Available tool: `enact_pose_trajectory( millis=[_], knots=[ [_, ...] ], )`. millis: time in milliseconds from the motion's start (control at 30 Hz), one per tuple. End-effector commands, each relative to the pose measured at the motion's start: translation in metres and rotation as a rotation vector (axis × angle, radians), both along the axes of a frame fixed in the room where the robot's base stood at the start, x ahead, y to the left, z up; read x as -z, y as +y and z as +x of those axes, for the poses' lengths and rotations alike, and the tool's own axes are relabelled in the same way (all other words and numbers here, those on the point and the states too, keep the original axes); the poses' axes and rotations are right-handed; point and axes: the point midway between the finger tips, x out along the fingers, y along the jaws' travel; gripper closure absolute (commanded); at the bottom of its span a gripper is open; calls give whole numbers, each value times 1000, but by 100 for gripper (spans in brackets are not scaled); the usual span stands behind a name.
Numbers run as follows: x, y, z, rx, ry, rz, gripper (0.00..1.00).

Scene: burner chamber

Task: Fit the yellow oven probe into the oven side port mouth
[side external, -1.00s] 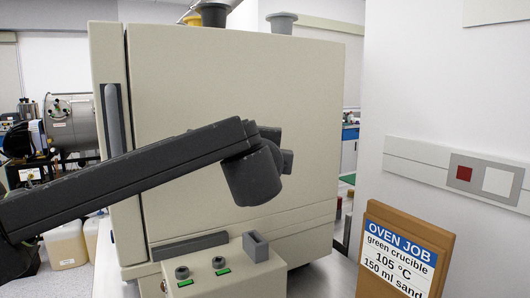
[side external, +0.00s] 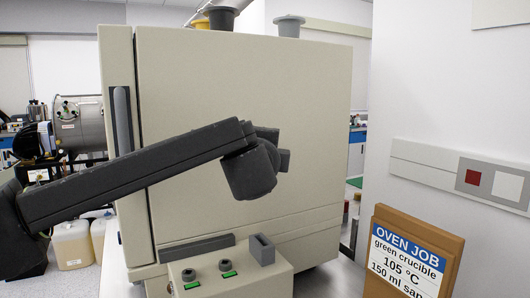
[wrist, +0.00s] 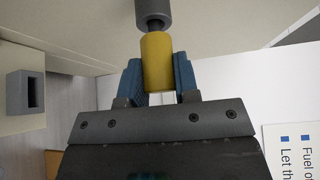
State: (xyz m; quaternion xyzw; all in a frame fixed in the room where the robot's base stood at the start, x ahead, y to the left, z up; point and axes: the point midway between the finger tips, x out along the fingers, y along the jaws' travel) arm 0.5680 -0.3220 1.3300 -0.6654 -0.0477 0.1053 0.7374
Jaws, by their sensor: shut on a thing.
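In the wrist view, my gripper (wrist: 157,82) has its blue fingers shut on the yellow probe (wrist: 157,58). Beyond the yellow body, a narrower dark part lines up with a dark grey cylinder (wrist: 153,8) at the top edge. I cannot tell whether this cylinder is the port mouth or how deep any contact is. In the side view, the beige oven (side external: 235,110) stands with my arm across its side wall. My wrist hides the fingers, the probe and the side port there.
A grey slotted holder (side external: 262,249) stands on the beige control box (side external: 232,276) in front of the oven; it also shows at the left of the wrist view (wrist: 16,93). A brown sign (side external: 412,258) stands at the right. Grey stacks (side external: 286,27) top the oven.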

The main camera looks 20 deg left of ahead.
Motion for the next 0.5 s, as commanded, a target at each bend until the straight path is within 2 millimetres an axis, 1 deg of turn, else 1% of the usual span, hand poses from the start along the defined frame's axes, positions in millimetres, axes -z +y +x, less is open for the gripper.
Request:
enact_pose_trajectory(
  millis=[433, 467, 500],
  knots=[
    [0, 9, 9, -1, 0, -1, 95],
    [0, 9, 9, 0, 0, -1, 68],
    [0, 9, 9, 0, 0, -1, 64]
  ],
)
